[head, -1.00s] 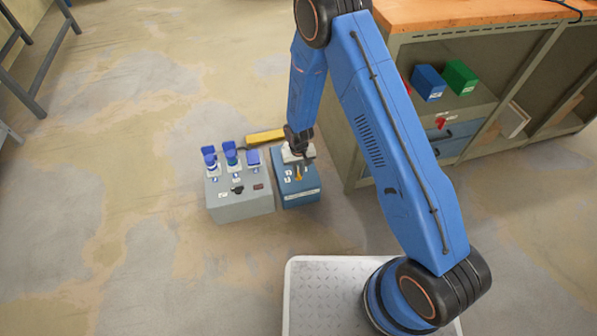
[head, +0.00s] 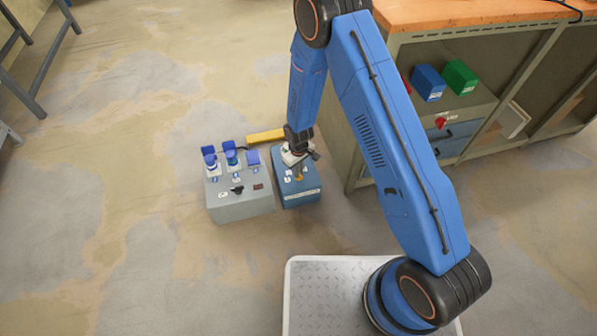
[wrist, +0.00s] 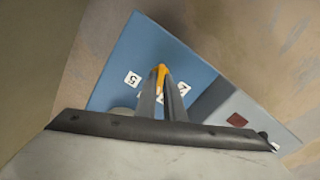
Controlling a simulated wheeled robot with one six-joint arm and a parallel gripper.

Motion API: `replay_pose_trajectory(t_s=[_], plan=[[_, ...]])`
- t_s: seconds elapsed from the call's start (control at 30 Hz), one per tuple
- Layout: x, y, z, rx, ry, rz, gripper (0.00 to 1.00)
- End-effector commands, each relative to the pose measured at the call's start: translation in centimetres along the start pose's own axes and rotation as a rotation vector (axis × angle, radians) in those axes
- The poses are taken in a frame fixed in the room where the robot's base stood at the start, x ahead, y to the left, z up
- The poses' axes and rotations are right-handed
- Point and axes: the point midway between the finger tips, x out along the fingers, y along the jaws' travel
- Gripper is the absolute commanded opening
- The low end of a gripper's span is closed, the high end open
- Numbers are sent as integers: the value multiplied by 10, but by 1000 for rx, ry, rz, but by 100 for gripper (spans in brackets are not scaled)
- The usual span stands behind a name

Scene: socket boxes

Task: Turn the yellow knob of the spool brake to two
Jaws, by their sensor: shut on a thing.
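The spool brake is a blue box (head: 301,196) on the floor, beside a grey socket box. Its yellow knob (wrist: 161,72) shows in the wrist view between the fingertips of my gripper (wrist: 163,84), which is shut on it. White number labels lie around the knob; one label (wrist: 133,79) reads 5, and another (wrist: 183,89) sits to the right, partly covered by the fingers. In the head view my gripper (head: 298,174) reaches down onto the top of the blue box. Which number the knob points at is hidden by the fingers.
The grey box (head: 240,205) with blue-capped sockets stands close on the left. A yellow bar-like object (head: 265,136) lies behind the boxes. A workbench cabinet (head: 400,150) stands to the right.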

Motion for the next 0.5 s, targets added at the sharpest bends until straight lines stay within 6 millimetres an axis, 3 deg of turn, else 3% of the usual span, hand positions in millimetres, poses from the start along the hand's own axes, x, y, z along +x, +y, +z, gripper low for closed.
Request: replay_pose_trajectory(t_s=[0.5], plan=[[0, 0, 0, -490, 0, 0, 0]])
